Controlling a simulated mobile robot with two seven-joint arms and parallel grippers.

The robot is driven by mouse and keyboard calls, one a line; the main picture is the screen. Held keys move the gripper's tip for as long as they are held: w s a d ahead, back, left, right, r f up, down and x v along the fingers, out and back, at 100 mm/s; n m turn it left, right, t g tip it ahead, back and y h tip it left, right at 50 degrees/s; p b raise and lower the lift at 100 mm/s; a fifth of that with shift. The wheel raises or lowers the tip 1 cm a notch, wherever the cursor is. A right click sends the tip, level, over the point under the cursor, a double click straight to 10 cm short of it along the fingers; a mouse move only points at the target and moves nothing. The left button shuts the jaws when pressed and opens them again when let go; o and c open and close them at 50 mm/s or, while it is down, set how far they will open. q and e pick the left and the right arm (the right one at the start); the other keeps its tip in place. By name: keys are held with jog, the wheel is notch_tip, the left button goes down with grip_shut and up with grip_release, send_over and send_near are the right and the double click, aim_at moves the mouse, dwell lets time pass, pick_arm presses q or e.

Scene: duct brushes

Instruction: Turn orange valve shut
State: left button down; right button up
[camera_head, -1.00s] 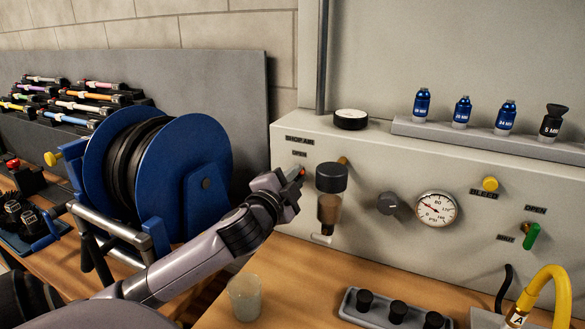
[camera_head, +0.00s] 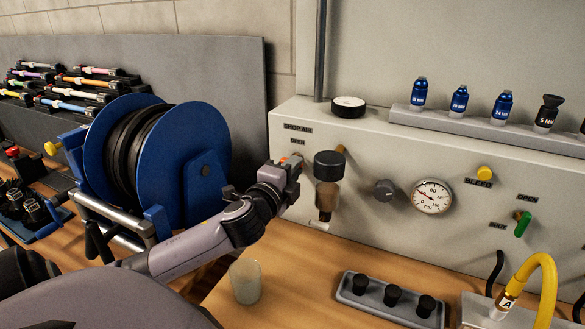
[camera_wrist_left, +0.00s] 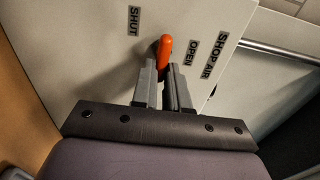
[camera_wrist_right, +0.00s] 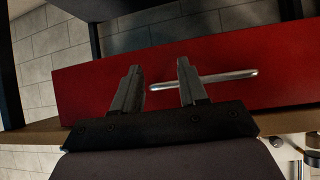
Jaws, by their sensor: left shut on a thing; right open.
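The orange valve handle (camera_wrist_left: 165,47) sticks out of the grey panel between the SHUT and OPEN labels in the left wrist view. My left gripper (camera_wrist_left: 163,68) is shut on it, with one finger on each side. In the head view my left gripper (camera_head: 292,165) is at the panel below the SHOP AIR and OPEN labels. It hides most of the handle, and only a small orange bit shows. My right gripper (camera_wrist_right: 158,65) is open and empty, facing a red front with a metal bar handle.
A dark-capped filter bowl (camera_head: 328,166) is close to the right of my left gripper. A blue hose reel (camera_head: 160,150) stands to its left. A clear cup (camera_head: 245,280) and a tray of black knobs (camera_head: 362,312) are on the wooden bench below. A gauge (camera_head: 432,196) is further right.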

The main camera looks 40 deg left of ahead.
pick_arm(q)
jog(key=c, duration=1.1)
grip_release()
jog(key=shift+c, duration=0.2)
jog(key=shift+s, duration=0.15)
jog(key=b+v, duration=0.1)
jog(key=v, duration=0.6)
